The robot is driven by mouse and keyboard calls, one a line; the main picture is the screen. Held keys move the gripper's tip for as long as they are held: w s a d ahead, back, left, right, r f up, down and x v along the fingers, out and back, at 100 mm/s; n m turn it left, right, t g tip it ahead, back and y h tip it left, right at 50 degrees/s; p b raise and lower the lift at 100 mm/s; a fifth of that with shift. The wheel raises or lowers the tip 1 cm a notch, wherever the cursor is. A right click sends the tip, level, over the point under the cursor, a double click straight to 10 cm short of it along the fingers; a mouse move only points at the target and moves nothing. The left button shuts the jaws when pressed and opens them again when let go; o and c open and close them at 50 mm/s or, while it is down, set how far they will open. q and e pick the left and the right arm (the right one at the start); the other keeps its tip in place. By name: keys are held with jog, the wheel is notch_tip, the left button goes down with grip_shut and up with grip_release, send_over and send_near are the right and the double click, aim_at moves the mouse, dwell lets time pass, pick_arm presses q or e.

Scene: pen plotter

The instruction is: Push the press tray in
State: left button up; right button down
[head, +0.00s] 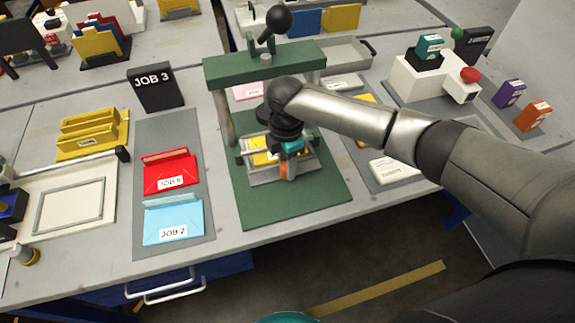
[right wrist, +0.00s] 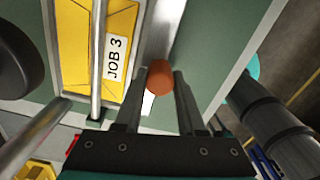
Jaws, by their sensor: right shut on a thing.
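The press tray (head: 262,179) is a grey metal tray low in the green press (head: 300,60), jutting out at its front over the green base. A yellow envelope labelled JOB 3 lies in it, and the envelope (right wrist: 82,45) shows clearly in the right wrist view. An orange knob (head: 287,170) is at the tray's front. My right gripper (right wrist: 160,82) is shut on this knob (right wrist: 159,77), one finger on each side. In the head view my right wrist covers part of the tray and press. My left gripper is not in view.
A black-knobbed lever (head: 278,20) tops the press. Left of it, a red envelope (head: 170,170) and a blue JOB 2 envelope (head: 173,222) lie on a grey mat, with a JOB 3 sign (head: 155,85) behind. A red-buttoned white device (head: 435,78) stands at right.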

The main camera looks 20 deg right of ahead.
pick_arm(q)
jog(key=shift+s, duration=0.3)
pick_arm(e)
jog(key=c, duration=0.5)
grip_release()
jog(key=shift+r, duration=0.1)
pick_arm(q)
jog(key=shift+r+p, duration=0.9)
jog(key=shift+p, duration=0.05)
pick_arm(e)
notch_tip(320, 180, up, 7)
jog(key=shift+r, duration=0.2)
